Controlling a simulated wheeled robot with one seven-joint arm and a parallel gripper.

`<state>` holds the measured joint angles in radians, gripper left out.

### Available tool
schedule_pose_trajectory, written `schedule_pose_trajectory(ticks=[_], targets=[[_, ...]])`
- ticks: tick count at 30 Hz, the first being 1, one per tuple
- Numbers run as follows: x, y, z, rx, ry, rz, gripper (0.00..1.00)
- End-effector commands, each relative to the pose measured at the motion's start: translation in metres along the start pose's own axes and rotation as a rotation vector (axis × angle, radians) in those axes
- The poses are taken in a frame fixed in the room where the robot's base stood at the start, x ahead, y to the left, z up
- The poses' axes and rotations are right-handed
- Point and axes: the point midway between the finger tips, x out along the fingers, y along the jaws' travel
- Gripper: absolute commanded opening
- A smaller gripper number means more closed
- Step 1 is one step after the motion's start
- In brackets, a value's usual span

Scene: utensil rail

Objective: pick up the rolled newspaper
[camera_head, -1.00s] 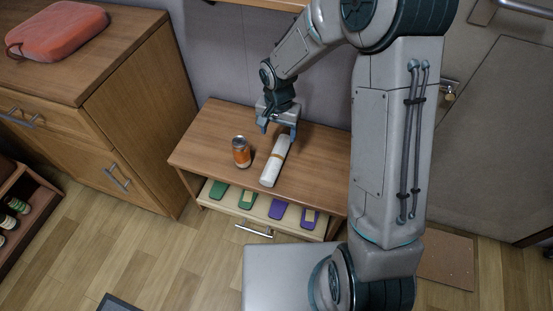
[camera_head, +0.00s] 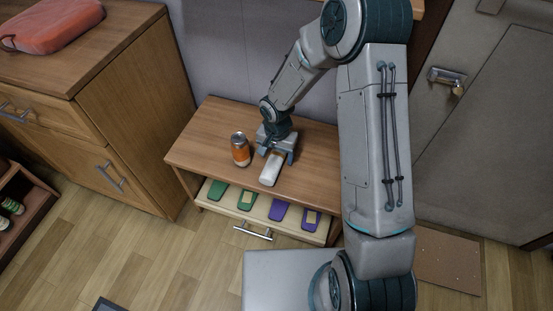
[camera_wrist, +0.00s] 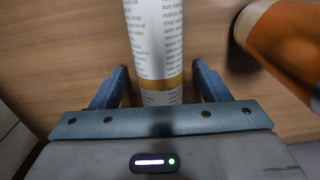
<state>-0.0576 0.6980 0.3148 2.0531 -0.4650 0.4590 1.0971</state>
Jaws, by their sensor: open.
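The rolled newspaper (camera_head: 270,170) is a white printed roll lying on the wooden table. The wrist view shows its print and a tan band (camera_wrist: 161,84) around it. My gripper (camera_head: 274,155) is over the roll and hides its far part in the head view. In the wrist view, the open fingers of my gripper (camera_wrist: 160,88) stand on either side of the roll near the band, with a gap visible on each side.
An orange can (camera_head: 240,150) stands on the table just left of the roll; it also shows in the wrist view (camera_wrist: 285,40). Below the tabletop (camera_head: 205,135), an open drawer (camera_head: 234,211) holds green and purple items. A wooden cabinet (camera_head: 140,110) stands at left.

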Motion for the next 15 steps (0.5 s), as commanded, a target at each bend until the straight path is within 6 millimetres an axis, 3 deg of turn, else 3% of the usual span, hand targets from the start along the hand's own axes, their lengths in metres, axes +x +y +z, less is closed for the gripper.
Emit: schedule_pose_trajectory(ticks=[5,11,15], targets=[[-0.0003,-0.0002,-0.0004,0.000,0.001,0.000,0.69],[-0.0004,-0.0001,-0.0003,0.000,0.001,0.000,0.19],[-0.0005,-0.0002,-0.0003,0.000,0.001,-0.001,0.19]])
